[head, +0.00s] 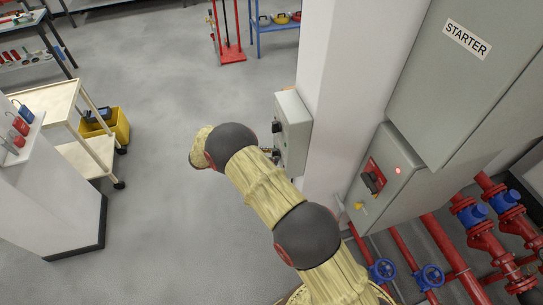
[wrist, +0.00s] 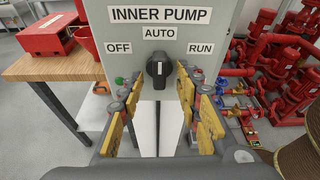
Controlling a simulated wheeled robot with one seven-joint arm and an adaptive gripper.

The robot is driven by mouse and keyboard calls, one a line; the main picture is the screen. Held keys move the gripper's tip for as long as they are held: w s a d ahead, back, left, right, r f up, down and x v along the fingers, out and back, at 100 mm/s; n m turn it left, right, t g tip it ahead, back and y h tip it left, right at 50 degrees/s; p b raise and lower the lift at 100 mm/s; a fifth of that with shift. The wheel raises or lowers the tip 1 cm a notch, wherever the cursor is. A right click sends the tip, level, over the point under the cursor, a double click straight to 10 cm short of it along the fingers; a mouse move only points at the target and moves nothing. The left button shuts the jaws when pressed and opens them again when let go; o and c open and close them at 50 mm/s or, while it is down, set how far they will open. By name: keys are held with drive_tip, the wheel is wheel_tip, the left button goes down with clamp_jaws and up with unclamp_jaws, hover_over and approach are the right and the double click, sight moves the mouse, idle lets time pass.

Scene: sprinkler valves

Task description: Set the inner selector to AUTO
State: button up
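The INNER PUMP selector (wrist: 159,68) is a black knob on a grey panel (wrist: 115,68) in the wrist view. Its grip stands about upright, in line with the AUTO label (wrist: 159,32) above it. The OFF label (wrist: 118,48) is on the left and the RUN label (wrist: 200,48) on the right. My gripper (wrist: 159,76) is open, with yellow-padded fingers on both sides of the knob and gaps visible between. In the head view the grey box (head: 293,133) on the white column is seen from its side; my arm largely hides the gripper there.
A green button (wrist: 119,81) sits left of the knob, close to my left finger. A cream trolley (head: 50,100) is at left; open floor lies between.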

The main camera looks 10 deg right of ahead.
drive_tip(key=shift+a, duration=0.1)
drive_tip(key=shift+b+v, duration=0.5)
drive_tip(key=shift+v, duration=2.4)
